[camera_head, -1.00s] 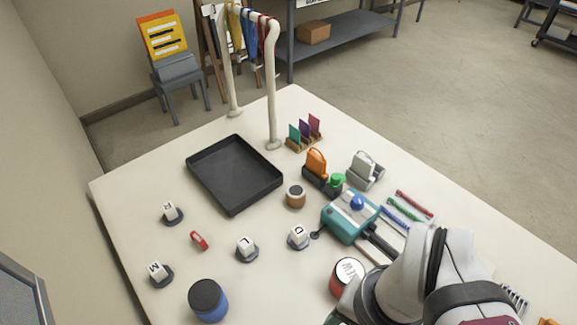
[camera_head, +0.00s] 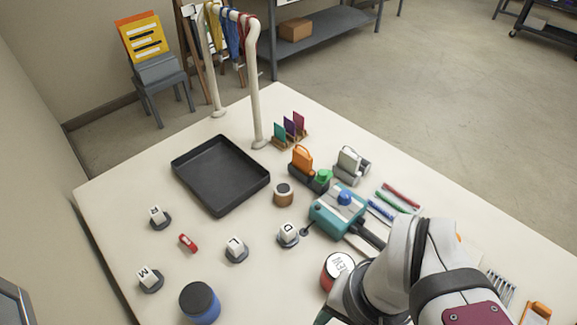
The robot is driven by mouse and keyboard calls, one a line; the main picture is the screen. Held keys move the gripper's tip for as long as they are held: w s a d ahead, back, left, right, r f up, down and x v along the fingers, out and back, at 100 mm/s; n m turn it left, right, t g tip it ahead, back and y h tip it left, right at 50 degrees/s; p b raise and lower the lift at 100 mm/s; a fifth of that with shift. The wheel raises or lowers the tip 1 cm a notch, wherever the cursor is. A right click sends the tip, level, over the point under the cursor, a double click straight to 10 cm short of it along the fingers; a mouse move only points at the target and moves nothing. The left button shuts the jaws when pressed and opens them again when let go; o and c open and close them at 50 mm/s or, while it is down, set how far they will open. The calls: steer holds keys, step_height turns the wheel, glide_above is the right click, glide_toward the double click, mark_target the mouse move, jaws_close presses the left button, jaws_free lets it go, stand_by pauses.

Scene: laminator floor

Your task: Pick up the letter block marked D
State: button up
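The white letter block marked D (camera_head: 288,229) sits on a dark round base on the table, left of the teal device and near its dark round knob. Other white blocks on like bases stand to its left: one that reads L (camera_head: 235,244), one that reads M (camera_head: 147,277), and one (camera_head: 156,212) whose letter is hard to make out. My arm reaches in from the lower right. My gripper is not clearly visible; its end is cut off at the bottom edge, below and right of the D block.
A black tray (camera_head: 221,174), a small round jar (camera_head: 283,194), a red clip (camera_head: 188,243) and a blue jar (camera_head: 200,302) surround the blocks. Bare table lies around the D block's left side.

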stand_by(0.3)
steer(key=o, duration=0.4)
steer(key=shift+c, duration=0.2)
steer(key=w+d+n+g+h, duration=0.2)
steer(key=w+d+n+h, duration=0.1)
steer(key=n, duration=0.2)
steer(key=n+t+h, duration=0.9)
steer(key=n+t, duration=0.1)
steer(key=n, duration=1.6)
glide_above(283, 232)
steer(key=s+a, duration=0.2)
step_height(283, 232, down, 11)
steer(key=shift+n+t, duration=0.3)
steer(key=shift+t, duration=0.1)
steer(key=f, duration=0.8)
steer(key=shift+a, duration=0.2)
steer(key=x, duration=0.5)
steer(key=shift+r, duration=0.2)
steer(key=shift+c, duration=0.3)
